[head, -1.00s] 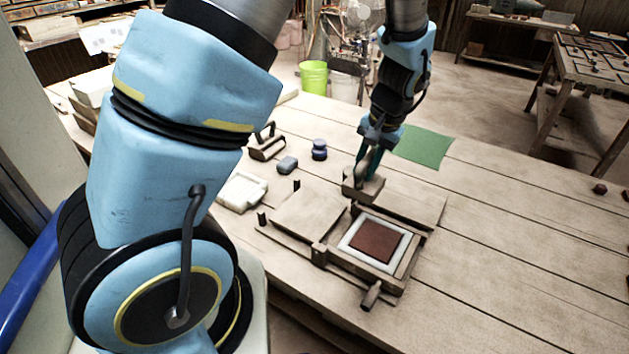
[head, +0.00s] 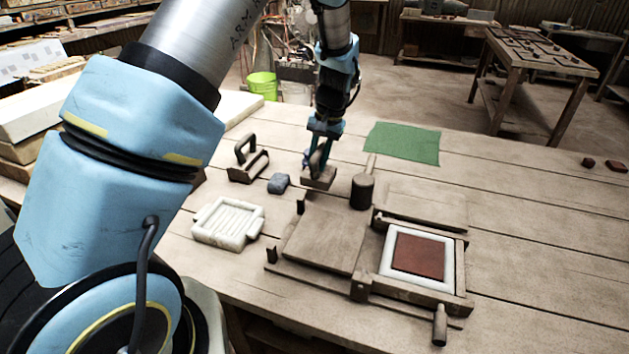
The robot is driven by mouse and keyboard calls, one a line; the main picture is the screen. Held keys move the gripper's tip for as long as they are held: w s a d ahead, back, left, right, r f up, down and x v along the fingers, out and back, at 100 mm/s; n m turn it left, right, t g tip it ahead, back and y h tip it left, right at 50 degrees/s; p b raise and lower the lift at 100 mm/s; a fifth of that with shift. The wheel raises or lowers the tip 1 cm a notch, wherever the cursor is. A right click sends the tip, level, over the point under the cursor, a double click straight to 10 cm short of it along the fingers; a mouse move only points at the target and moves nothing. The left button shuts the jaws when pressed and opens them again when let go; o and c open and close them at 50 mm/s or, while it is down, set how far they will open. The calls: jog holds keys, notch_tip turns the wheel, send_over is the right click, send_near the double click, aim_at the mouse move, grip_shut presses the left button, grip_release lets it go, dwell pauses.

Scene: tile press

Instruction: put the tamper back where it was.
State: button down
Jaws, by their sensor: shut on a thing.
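My gripper (head: 318,164) is shut on the tamper (head: 319,179), a flat wooden block gripped from above. The block is low over the back of the bench, right of a grey-blue block; I cannot tell whether it touches the wood. The tile press (head: 360,287) stands in front and to the right. Its wooden plate (head: 325,234) lies to the left, and a white frame (head: 387,270) with a red-brown tile (head: 420,257) sits on the right. The gripper hides part of the tamper's top.
A dark mallet-like tool (head: 362,191) stands close right of the tamper. A green mat (head: 402,143) lies behind. The bench's right side is largely clear.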

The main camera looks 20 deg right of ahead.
aim_at(318, 178)
jog(key=shift+s+d+p+x, duration=0.15)
jog(key=shift+x, duration=0.75)
jog(key=shift+s+d+p+x, duration=0.1)
jog(key=shift+d+p+x, duration=0.1)
jog(key=shift+x, duration=0.75)
jog(key=shift+s+d+p+x, duration=0.1)
jog(key=shift+s+p+x, duration=0.05)
jog(key=shift+x, duration=0.75)
jog(key=shift+f, duration=0.2)
jog(key=c, duration=0.7)
grip_release()
jog(key=shift+s+f, duration=0.1)
jog(key=b+v, duration=0.2)
jog(key=v, duration=1)
jog(key=shift+r+b, duration=0.2)
jog(key=shift+b, duration=0.1)
jog(key=s+a+r+n, duration=0.1)
jog(key=s+a+n, duration=0.1)
jog(key=a, duration=0.9)
jog(key=s+a+n+h, duration=0.1)
jog(key=s+a, duration=0.3)
jog(key=a, duration=0.7)
jog(key=s+a+r+n+h, duration=0.1)
jog(key=s+a+n, duration=0.2)
jog(key=a, duration=0.8)
jog(key=shift+s+r+n, duration=0.2)
jog(key=shift+r+n, duration=0.1)
jog(key=shift+n, duration=0.1)
